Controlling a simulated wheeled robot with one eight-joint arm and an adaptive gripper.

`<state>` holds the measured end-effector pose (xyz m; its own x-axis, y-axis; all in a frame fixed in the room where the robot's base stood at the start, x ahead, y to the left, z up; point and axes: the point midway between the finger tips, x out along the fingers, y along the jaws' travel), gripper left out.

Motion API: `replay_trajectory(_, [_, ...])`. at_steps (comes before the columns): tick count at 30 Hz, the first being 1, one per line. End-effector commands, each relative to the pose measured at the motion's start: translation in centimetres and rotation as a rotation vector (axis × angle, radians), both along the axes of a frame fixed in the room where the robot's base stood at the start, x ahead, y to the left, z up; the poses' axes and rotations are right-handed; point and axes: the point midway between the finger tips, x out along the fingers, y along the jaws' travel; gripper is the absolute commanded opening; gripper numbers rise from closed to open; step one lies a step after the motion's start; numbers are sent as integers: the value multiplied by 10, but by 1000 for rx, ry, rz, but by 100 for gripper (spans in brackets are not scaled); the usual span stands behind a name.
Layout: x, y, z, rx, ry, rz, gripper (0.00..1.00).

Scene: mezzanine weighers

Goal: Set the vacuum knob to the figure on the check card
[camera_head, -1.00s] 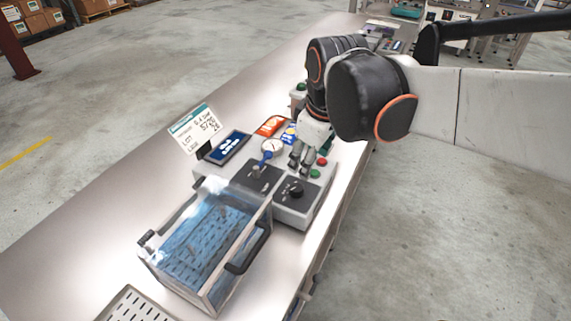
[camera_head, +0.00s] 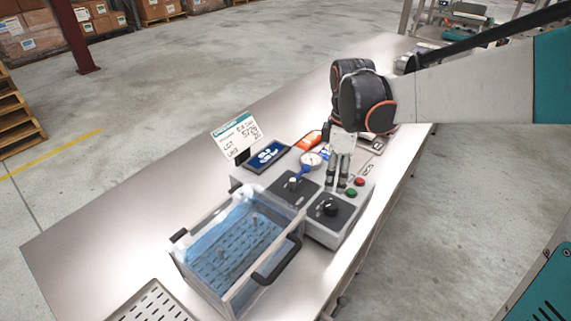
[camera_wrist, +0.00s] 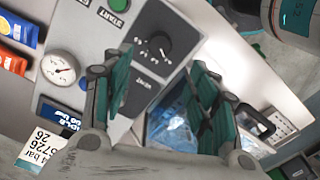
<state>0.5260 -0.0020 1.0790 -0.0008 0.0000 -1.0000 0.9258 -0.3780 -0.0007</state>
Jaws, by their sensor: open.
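The black knob (camera_head: 329,206) is on a dark panel at the console's near right corner. The wrist view shows this knob (camera_wrist: 158,47) ringed by white figures too small to read surely. The white check card (camera_head: 235,137) with a teal header stands behind the console. In the wrist view the card (camera_wrist: 38,150) is partly cut off, with "bar" legible but the full figure unclear. My gripper (camera_head: 337,182) points down above the console, just behind the knob. In the wrist view my gripper (camera_wrist: 165,95) has its fingers wide apart, with nothing between them.
A clear chamber (camera_head: 225,225) of blue water with a black handle stands left of the console. A perforated tray (camera_head: 150,300) lies in front.

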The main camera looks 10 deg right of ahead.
Motion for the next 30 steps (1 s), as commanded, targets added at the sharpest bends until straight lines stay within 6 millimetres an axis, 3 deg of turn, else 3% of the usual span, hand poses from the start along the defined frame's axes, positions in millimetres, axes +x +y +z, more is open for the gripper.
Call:
replay_trajectory(6, [1, 0, -48, 0, -1, 0, 54])
replay_trajectory(15, [1, 0, -95, 0, -1, -1, 54])
replay_trajectory(21, [1, 0, -107, 0, -1, -1, 54])
replay_trajectory(30, [0, 0, -108, 0, -1, -1, 54])
